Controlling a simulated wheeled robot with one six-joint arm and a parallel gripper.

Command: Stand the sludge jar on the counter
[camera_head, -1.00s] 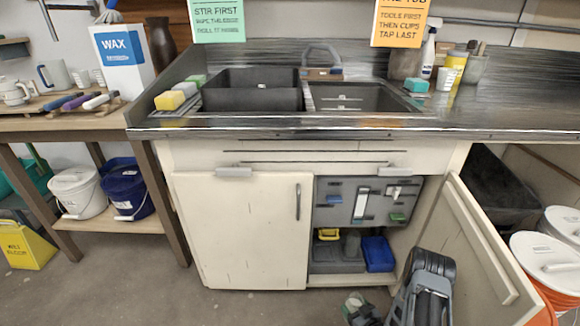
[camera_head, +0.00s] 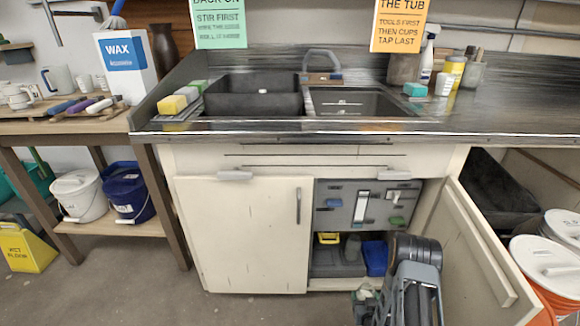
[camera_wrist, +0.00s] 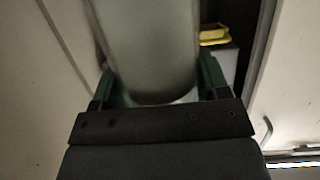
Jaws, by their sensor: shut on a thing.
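The sludge jar (camera_wrist: 145,45) appears to be the smooth grey-green cylinder filling the middle of the wrist view. My gripper (camera_wrist: 155,88) is shut on it, with a green finger at each side of the jar. In the head view my gripper (camera_head: 366,293) is low, in front of the open cabinet, and partly hidden by my arm; the jar cannot be made out clearly there. The dark metal counter (camera_head: 520,124) runs above the cabinet, higher than my gripper.
A double sink (camera_head: 255,105) is set into the counter. Sponges (camera_head: 172,104), a teal block (camera_head: 415,90) and cups stand around it. The counter's right front is clear. The open cabinet door (camera_head: 490,245) stands right of my arm. A yellow-handled caddy (camera_head: 328,238) and blue bin (camera_head: 375,258) sit inside.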

